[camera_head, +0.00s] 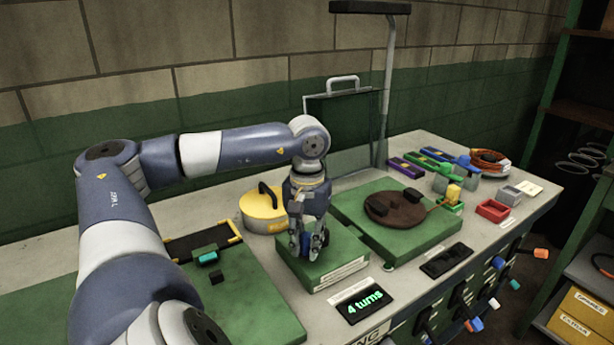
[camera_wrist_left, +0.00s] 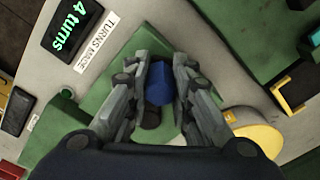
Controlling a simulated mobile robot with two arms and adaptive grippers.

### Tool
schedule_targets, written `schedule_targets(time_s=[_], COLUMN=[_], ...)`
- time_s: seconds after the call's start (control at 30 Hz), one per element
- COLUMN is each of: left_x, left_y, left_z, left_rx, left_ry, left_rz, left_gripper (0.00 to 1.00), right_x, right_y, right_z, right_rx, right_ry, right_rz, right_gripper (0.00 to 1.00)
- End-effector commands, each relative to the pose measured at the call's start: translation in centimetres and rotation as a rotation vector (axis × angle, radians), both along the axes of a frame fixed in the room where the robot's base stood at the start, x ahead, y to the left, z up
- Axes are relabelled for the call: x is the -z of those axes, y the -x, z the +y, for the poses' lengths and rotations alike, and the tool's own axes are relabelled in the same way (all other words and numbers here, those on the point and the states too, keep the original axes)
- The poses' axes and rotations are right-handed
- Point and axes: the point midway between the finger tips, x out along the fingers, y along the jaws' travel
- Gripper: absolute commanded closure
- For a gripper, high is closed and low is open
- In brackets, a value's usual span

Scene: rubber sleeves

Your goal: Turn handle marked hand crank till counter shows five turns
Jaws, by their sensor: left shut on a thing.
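The turn counter (camera_head: 365,302) is a small black display on the bench front and reads "4 turns" in green. It also shows in the left wrist view (camera_wrist_left: 72,28). My left gripper (camera_head: 309,248) points down over a green block (camera_head: 340,262) and is shut on the blue crank handle (camera_wrist_left: 158,85). In the left wrist view the handle sits between the two fingers (camera_wrist_left: 160,75). The rest of the crank is mostly hidden by the gripper. The lettering on the block's front label (camera_head: 342,274) is too small to read. My right gripper is not in view.
A yellow round lid with a black handle (camera_head: 262,208) stands close behind the gripper. A brown disc (camera_head: 394,209) lies on a green plate at right. A red tray (camera_head: 492,210) and coloured blocks stand farther right. Knobbed levers (camera_head: 498,263) line the bench front.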

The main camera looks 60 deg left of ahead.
Motion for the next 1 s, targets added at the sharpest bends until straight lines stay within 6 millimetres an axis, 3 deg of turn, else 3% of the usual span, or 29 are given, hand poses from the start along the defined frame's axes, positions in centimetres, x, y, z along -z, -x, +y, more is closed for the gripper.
schedule_targets(time_s=[0.07,0.1,0.2,0.57,1.0], left_x=[-0.1,-0.1,-0.1,-0.3,-6.0], left_y=[0.0,0.0,0.0,-0.1,-0.2], left_z=[0.2,0.2,0.1,0.0,-0.1], left_rx=[-0.004,-0.004,-0.003,-0.002,0.0], left_ry=[-0.004,-0.004,-0.003,-0.001,0.003], left_rz=[-0.001,-0.002,-0.001,-0.003,-0.007], left_gripper=[1.0,0.74,0.57,0.57,0.57], right_x=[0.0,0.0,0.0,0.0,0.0], right_y=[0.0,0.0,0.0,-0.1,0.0], right_z=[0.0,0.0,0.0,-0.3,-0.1], right_rx=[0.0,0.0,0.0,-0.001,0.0], right_ry=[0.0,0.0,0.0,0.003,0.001], right_rz=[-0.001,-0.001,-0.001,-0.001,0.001], right_gripper=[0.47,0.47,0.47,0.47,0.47])
